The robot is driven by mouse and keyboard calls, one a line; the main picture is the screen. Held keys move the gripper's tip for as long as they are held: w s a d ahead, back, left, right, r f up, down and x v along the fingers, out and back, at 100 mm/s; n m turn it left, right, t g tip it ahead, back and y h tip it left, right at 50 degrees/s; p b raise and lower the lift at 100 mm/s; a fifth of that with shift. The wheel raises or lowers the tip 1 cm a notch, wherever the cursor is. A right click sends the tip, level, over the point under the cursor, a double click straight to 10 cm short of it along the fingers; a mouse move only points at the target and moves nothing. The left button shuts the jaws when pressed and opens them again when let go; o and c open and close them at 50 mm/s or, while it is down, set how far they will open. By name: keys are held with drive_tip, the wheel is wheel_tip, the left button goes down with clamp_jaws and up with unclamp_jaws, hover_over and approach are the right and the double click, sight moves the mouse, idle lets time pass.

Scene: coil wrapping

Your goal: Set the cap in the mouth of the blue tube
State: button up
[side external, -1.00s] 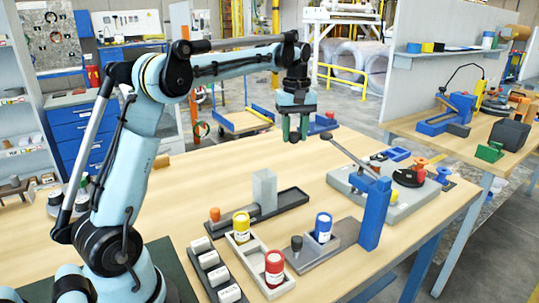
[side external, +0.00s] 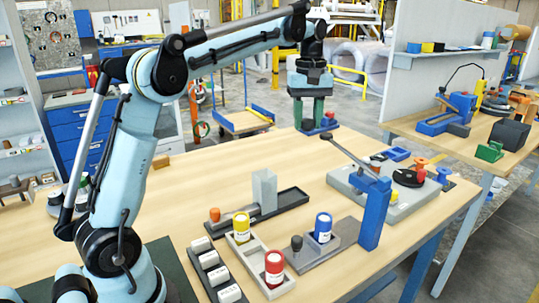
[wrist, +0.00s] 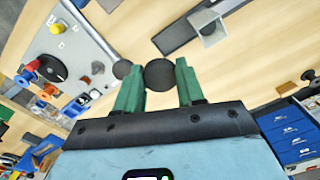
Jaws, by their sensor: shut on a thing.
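My gripper (side external: 308,126) hangs above the far side of the bench, its green fingers pointing down. In the wrist view my gripper (wrist: 157,68) is shut on a dark round piece (wrist: 159,75), which seems to be the cap. The blue tube (side external: 322,228) stands upright in a grey holder (side external: 340,247) beside a blue post, well in front of my gripper. Its top looks pale; the inside of its mouth is too small to make out.
A lever (side external: 350,153) with a dark knob rises near my fingers; the knob (wrist: 122,69) also shows in the wrist view. A yellow tube (side external: 242,228) and a red tube (side external: 274,268) stand in a pale tray. A grey block (side external: 264,190) stands farther back. The bench's left rear is clear.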

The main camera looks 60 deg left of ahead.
drive_tip(key=s+d+m, duration=0.1)
drive_tip(key=s+d, duration=0.1)
drive_tip(key=d, duration=0.5)
drive_tip(key=s+d+m, duration=0.1)
drive_tip(key=s+d, duration=0.2)
drive_tip(key=d, duration=0.3)
hover_over(325, 219)
wheel_tip(325, 219, down, 7)
drive_tip(key=shift+s+f, duration=0.1)
drive_tip(key=shift+f, duration=0.4)
drive_tip(key=shift+f, duration=2.85)
drive_tip(key=shift+f, duration=0.85)
drive_tip(key=o, duration=1.1)
